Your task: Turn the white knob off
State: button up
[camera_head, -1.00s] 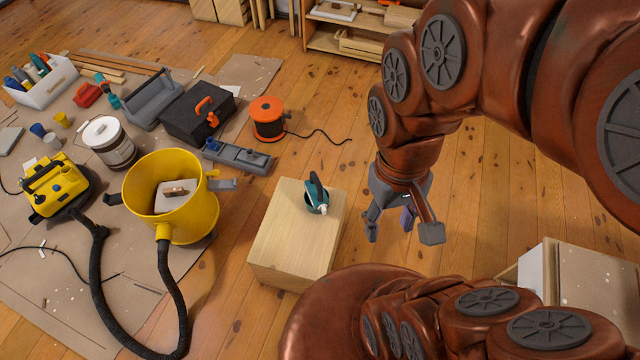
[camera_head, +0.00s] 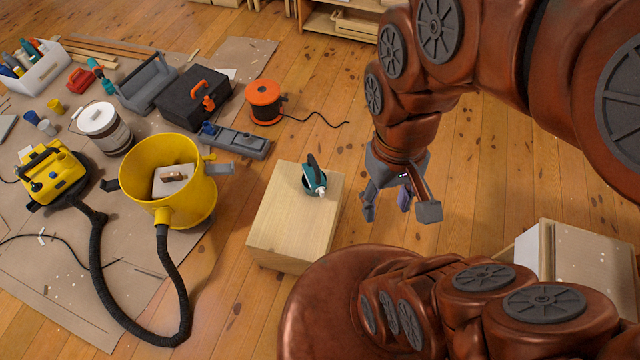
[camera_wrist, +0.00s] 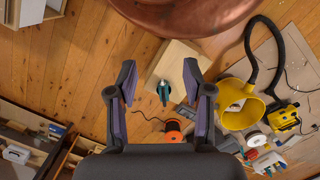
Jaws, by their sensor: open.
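The yellow vacuum head (camera_head: 55,178), with dark round controls on top, sits on the cardboard at the left. The open yellow vacuum drum (camera_head: 205,195) stands to its right, a pale block with a brown piece inside. Both also show at the right of the wrist view, the drum (camera_wrist: 232,116) nearer than the head (camera_wrist: 284,120). My gripper (camera_head: 400,205) is open and empty over bare floor, right of the wooden box. In the wrist view my gripper (camera_wrist: 160,85) has its fingers spread with nothing between them gripped.
A wooden box (camera_head: 285,235) with a teal tool (camera_head: 313,180) stands between my gripper and the drum. A black hose (camera_head: 100,285) curls across the floor. A toolbox (camera_head: 192,100) and an orange cable reel (camera_head: 264,102) lie behind.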

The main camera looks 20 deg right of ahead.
aim_at(321, 190)
jog(key=k, duration=0.5)
jog(key=u, duration=1.75)
jog(key=i, duration=1.3)
jog(key=z, duration=1.7)
